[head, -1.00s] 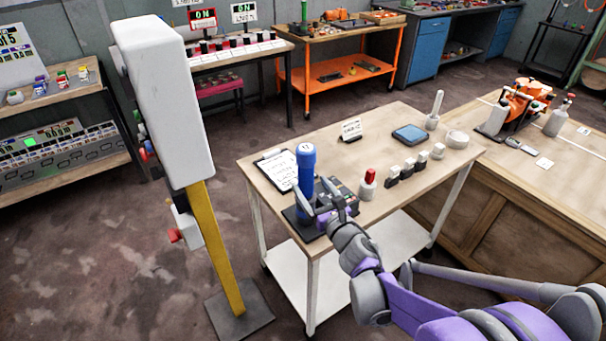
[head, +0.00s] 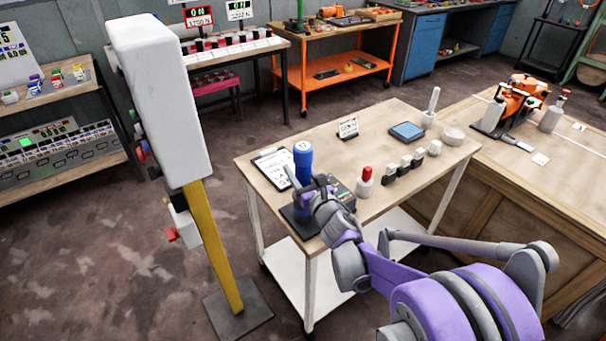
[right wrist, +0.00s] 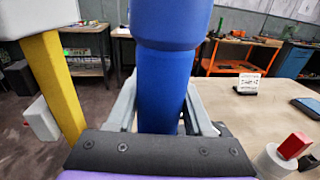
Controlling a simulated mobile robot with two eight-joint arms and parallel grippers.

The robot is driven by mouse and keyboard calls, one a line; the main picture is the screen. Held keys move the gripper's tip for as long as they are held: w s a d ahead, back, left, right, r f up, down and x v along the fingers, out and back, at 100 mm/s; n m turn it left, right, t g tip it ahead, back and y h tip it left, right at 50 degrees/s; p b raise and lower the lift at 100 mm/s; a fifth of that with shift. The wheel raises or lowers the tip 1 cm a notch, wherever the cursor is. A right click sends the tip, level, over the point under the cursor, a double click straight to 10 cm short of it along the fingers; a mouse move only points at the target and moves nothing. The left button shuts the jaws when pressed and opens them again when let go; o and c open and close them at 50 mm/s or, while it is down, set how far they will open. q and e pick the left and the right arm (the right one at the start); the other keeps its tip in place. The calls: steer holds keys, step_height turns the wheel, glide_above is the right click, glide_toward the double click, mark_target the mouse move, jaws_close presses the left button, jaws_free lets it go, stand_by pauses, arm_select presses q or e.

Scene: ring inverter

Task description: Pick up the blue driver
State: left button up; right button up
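The blue driver (head: 303,160) stands upright on a dark base (head: 299,221) at the near left corner of the table. In the right wrist view the driver (right wrist: 165,70) fills the middle, wider above and narrower below. My right gripper (head: 311,191) is at the driver's lower, narrower part, reaching in from the right. Its fingers lie on either side of the driver, with the driver between them. They look spread, and firm contact is not visible. My left gripper is not in view.
The table (head: 385,185) also holds a clipboard (head: 275,170), a red-topped item (head: 365,182), a row of small grey blocks (head: 404,164) and a blue tablet (head: 407,131). A white box on a yellow post (head: 215,245) stands close at left.

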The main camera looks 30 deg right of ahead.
jaws_close()
steer(key=shift+r, duration=0.1)
